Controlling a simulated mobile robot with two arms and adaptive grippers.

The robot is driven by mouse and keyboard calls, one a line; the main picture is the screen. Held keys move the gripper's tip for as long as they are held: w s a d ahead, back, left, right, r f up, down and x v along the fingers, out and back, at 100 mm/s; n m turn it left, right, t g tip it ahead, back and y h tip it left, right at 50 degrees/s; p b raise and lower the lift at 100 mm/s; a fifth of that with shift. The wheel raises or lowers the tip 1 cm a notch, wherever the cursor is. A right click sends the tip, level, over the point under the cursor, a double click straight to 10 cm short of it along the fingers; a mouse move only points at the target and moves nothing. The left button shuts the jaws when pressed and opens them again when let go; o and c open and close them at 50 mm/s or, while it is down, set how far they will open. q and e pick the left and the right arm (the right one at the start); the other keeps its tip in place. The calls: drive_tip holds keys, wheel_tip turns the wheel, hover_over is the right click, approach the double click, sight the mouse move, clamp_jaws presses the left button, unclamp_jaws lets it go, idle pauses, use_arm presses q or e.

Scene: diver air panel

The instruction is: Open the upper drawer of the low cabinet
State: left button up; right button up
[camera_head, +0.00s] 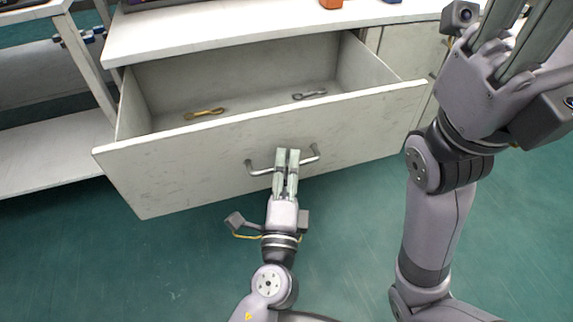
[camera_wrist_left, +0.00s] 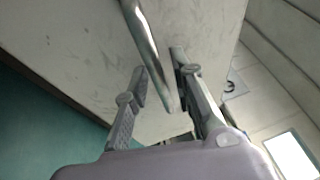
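The upper drawer (camera_head: 255,152) of the low cabinet is pulled well out, and its inside shows. Its grey bar handle (camera_head: 312,158) is on the front panel; the handle also shows in the left wrist view (camera_wrist_left: 147,40). My left gripper (camera_head: 288,155) is at the middle of the handle. In the left wrist view its fingers (camera_wrist_left: 160,72) stand apart on either side of the bar, with a gap on the left finger's side. My right gripper (camera_head: 515,35) is raised at the upper right, open and empty, its fingertips cut off by the frame.
A brass-coloured tool (camera_head: 204,113) and a grey tool (camera_head: 309,94) lie in the drawer. The white cabinet top (camera_head: 230,35) carries an orange object (camera_head: 331,3) at its back. A white shelf unit (camera_head: 50,150) stands at the left. The green floor (camera_head: 150,265) before the drawer is clear.

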use_arm(q)
clamp_jaws()
idle(0.5)
drive_tip(key=shift+w, duration=0.1)
